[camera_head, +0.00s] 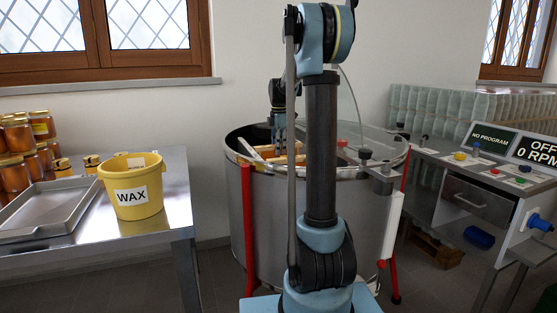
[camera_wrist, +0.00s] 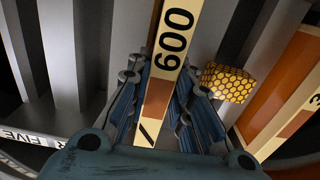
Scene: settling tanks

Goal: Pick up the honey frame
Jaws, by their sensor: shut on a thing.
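My gripper (camera_wrist: 160,92) is shut on a honey frame (camera_wrist: 156,112), with its blue ribbed fingers on both sides of the pale wooden top bar. The bar carries dark digits that look like 600. A second frame (camera_wrist: 285,95), with an orange face and a pale bar, is to the right in the wrist view, apart from the fingers. In the head view my gripper (camera_head: 278,135) reaches down into the steel drum (camera_head: 330,215), where pale wooden bars (camera_head: 270,157) show near the rim. The lower part of the held frame is hidden.
A small honeycomb-patterned piece (camera_wrist: 228,83) is just right of the fingers. A table at left holds a yellow WAX bucket (camera_head: 133,190), a metal tray (camera_head: 62,208) and honey jars (camera_head: 22,150). A control panel (camera_head: 490,170) stands right of the drum.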

